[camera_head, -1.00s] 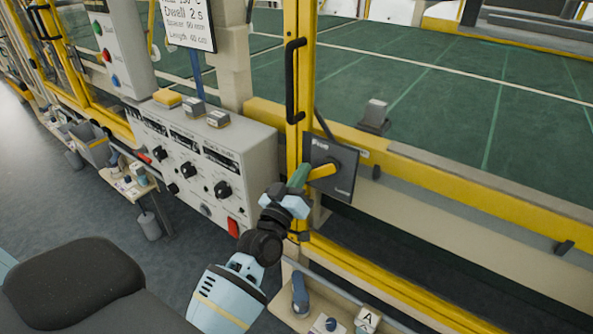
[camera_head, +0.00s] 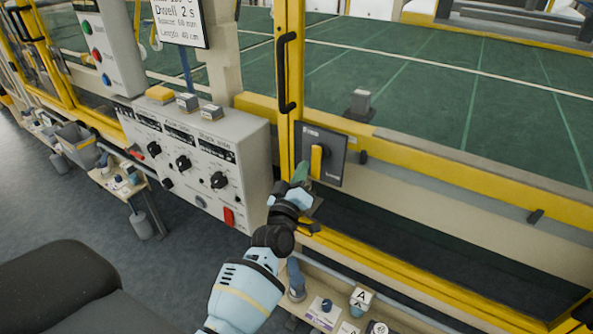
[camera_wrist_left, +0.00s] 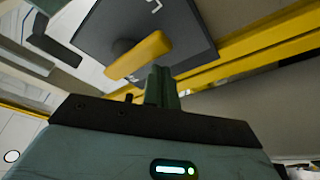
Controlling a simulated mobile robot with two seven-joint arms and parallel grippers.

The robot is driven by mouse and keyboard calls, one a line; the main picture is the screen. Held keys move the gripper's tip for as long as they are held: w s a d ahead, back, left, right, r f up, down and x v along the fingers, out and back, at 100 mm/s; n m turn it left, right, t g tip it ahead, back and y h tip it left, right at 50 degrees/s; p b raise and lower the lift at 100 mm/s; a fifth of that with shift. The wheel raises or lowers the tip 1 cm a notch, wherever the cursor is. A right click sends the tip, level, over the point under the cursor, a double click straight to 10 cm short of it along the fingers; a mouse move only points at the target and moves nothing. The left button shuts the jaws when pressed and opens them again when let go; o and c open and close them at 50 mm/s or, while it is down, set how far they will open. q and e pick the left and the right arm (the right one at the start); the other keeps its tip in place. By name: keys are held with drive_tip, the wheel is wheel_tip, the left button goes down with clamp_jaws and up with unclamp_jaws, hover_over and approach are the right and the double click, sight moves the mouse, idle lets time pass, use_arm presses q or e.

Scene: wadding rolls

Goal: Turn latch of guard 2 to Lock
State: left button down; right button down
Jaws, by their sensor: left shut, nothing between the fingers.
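A dark square latch plate (camera_head: 335,170) with a yellow handle (camera_head: 316,162) is mounted beside the yellow guard post. The handle stands upright in the head view; the small lettering on the plate is too small to read. My left gripper (camera_head: 300,172) is shut and empty, its green fingers just left of and below the handle. In the left wrist view, the yellow handle (camera_wrist_left: 140,55) lies across the dark plate (camera_wrist_left: 192,32), just beyond the closed fingertips (camera_wrist_left: 160,80). I cannot tell whether they touch. My right gripper is not in view.
A black grab handle (camera_head: 287,75) is on the post above the latch. A grey control panel (camera_head: 245,140) with black knobs and a red switch (camera_head: 229,216) stands to the left. A low shelf (camera_head: 325,312) with small items, including an A-marked block (camera_head: 360,297), is below.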

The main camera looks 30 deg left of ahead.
use_arm(q)
drive_tip(key=shift+d+f, duration=0.25)
drive_tip(key=shift+d, duration=0.1)
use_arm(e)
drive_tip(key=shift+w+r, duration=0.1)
